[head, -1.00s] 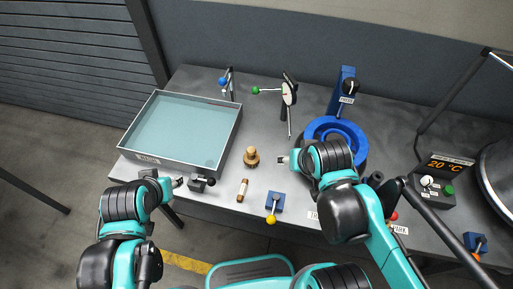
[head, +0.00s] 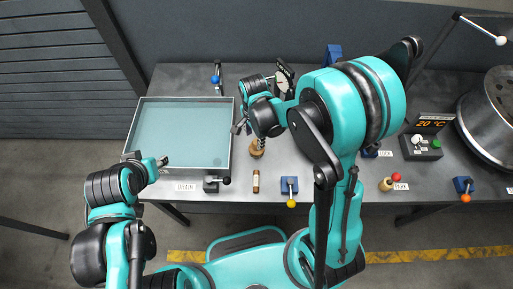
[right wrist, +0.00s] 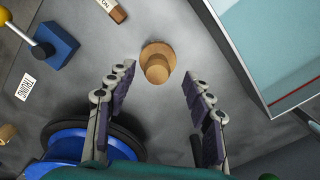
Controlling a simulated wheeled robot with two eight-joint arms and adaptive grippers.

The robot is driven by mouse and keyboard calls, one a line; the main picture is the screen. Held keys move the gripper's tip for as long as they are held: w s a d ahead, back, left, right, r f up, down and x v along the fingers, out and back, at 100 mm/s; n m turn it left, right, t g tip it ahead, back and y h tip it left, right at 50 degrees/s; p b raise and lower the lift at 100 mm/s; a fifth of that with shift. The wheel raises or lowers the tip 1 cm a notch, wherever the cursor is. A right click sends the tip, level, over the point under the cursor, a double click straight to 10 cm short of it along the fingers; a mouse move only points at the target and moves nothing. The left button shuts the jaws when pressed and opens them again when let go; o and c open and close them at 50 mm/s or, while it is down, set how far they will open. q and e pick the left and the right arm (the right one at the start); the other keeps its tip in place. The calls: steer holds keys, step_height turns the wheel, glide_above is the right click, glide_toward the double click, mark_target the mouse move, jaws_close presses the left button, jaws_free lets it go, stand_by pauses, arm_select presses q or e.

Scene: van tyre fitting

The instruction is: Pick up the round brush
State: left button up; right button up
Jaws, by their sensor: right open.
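The round brush (head: 257,149) looks like a stepped, round wooden piece. It stands on the grey bench just right of the blue tray. In the right wrist view the brush (right wrist: 157,63) shows at the top middle, ahead of the fingertips and between their lines. My right gripper (head: 240,127) is open and empty, above the bench near the brush and the tray's right edge. Its two spread fingers (right wrist: 158,78) show in the right wrist view. My left gripper (head: 162,161) is by the tray's front left corner; its fingers are too small to read.
The tray (head: 234,160) of bluish liquid stands at the left. A small labelled brown piece (head: 256,181) and a blue block with a yellow knob (head: 290,187) lie along the front edge. A gauge (head: 283,84) stands close behind my right gripper. A metal drum (head: 490,120) is at the far right.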

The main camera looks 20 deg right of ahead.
mark_target(256, 141)
steer(key=f, duration=0.2)
steer(key=f+b, duration=0.1)
steer(key=f, duration=0.2)
steer(key=shift+d+f+b, duration=0.35)
steer(key=shift+c, duration=0.3)
jaws_close()
